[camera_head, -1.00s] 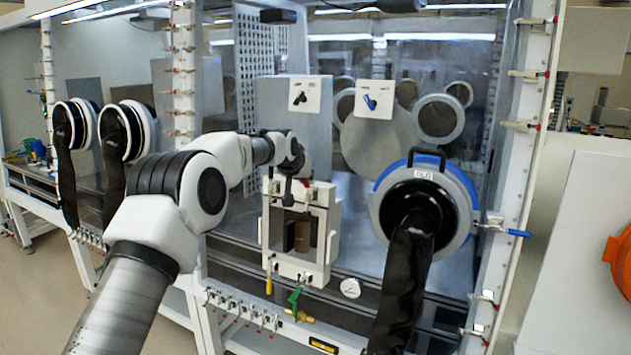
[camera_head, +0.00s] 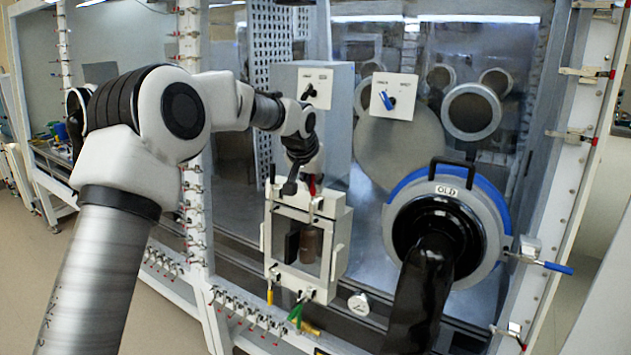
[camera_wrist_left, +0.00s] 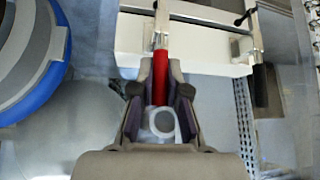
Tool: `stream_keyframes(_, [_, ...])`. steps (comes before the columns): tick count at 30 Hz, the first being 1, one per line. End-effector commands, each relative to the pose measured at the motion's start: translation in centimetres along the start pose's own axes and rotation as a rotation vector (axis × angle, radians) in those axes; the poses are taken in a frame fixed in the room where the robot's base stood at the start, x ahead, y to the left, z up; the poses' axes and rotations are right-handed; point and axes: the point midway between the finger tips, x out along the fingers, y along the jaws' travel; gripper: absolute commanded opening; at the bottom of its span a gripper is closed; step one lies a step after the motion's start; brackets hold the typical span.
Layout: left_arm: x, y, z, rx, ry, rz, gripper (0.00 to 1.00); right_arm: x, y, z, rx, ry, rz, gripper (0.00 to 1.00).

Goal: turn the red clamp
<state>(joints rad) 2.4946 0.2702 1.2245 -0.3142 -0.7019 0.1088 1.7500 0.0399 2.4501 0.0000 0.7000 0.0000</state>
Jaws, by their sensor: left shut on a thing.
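The red clamp (camera_head: 313,188) sits at the top of the white framed box on the glovebox front. Its red handle (camera_wrist_left: 160,82) shows in the left wrist view, running lengthwise between my fingers from a metal bracket. My left gripper (camera_wrist_left: 160,88) is shut on the red handle, with one finger on each side. In the head view my left gripper (camera_head: 303,182) comes down from above onto the box's top edge and partly hides the clamp. My right gripper is in neither view.
The white framed box (camera_head: 333,255) has a window with dark objects behind it. A blue-rimmed round port marked OLD (camera_head: 490,205), with a black sleeve, stands close on the right. A blue-handled lever (camera_head: 558,268) sticks out beyond it. Green and yellow handles (camera_head: 296,312) hang below the box.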

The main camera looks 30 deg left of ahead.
Motion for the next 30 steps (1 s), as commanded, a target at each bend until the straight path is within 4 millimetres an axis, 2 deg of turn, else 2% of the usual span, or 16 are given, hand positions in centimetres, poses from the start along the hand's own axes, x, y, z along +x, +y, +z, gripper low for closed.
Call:
stream_keyframes(4, [0.3, 0.0, 0.3, 0.0, -0.011, 0.001, 0.0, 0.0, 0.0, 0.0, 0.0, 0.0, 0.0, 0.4])
stream_keyframes(5, [0.3, 0.0, 0.3, 0.0, -0.011, 0.001, 0.21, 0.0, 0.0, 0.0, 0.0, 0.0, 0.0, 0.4])
stream_keyframes(6, [0.3, 0.0, 0.3, 0.0, -0.01, 0.001, 0.35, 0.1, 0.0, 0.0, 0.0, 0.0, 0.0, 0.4])
stream_keyframes(7, [0.3, 0.0, 0.3, 0.0, -0.009, 0.001, 0.4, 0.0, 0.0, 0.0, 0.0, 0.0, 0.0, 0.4])
stream_keyframes(16, [0.0, 0.0, 0.1, 0.0, -0.004, 0.001, 0.4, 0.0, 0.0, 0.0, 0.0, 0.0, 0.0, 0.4])
stream_keyframes(19, [-0.8, 0.0, 0.0, 0.0, -0.002, 0.001, 0.4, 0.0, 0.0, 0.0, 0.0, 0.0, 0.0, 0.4])
stream_keyframes(23, [-3.5, 0.0, 0.0, 0.0, 0.0, 0.002, 0.4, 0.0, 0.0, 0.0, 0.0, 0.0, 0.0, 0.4])
stream_keyframes(30, [-9.5, 0.0, 0.0, 0.0, -0.002, 0.001, 0.4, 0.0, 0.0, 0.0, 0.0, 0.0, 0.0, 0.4])
